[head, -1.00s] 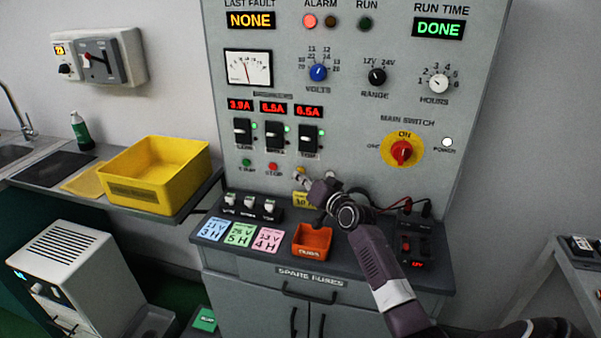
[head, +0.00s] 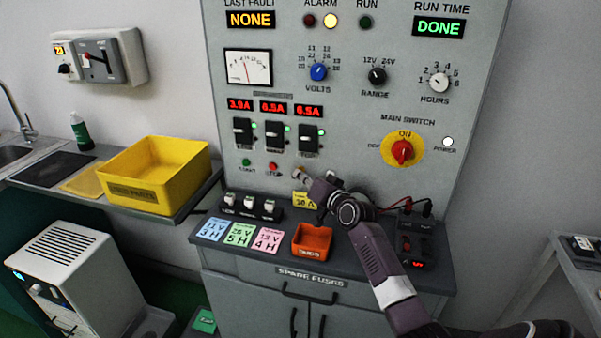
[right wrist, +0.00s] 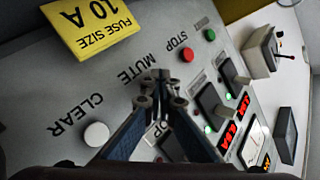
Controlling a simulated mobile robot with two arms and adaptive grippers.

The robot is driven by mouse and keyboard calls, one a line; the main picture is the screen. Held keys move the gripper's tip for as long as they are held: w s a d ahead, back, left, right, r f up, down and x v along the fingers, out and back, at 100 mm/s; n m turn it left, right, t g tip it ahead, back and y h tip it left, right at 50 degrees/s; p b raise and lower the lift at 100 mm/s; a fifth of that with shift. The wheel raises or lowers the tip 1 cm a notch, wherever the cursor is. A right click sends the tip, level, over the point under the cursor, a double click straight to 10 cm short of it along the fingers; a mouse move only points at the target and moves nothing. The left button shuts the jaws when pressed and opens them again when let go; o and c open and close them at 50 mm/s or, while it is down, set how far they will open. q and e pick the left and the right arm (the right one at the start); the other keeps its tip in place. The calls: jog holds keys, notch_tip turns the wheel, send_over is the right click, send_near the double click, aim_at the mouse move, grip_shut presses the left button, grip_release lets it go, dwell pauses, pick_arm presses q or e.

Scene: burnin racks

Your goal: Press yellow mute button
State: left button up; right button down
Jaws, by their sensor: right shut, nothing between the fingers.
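The yellow mute button is not clearly visible; my right gripper covers its place on the grey panel (head: 350,125). In the right wrist view the MUTE label (right wrist: 137,68) shows beside my shut, empty right fingertips (right wrist: 160,92), which are at or very near the panel. I cannot tell whether they touch the button. In the head view my right gripper (head: 300,178) points at the panel right of the red stop button (head: 272,168). The white clear button (right wrist: 96,134) is in plain view. The amber alarm lamp (head: 330,20) is lit and the red one (head: 309,20) is dark. My left gripper is out of view.
A yellow fuse size card (right wrist: 92,28) is close to the fingers. Breaker switches (head: 275,135) stick out above, left of the gripper.

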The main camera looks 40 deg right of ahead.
jog(key=shift+r, duration=0.1)
jog(key=shift+s+a+p, duration=0.25)
jog(key=shift+a+p, duration=0.05)
jog(key=shift+p, duration=0.2)
jog(key=shift+s+a, duration=0.35)
jog(key=shift+p, duration=0.35)
jog(key=s+a+p, duration=0.3)
jog(key=p, duration=0.1)
jog(key=shift+s+a, duration=0.1)
jog(key=shift+a, duration=0.3)
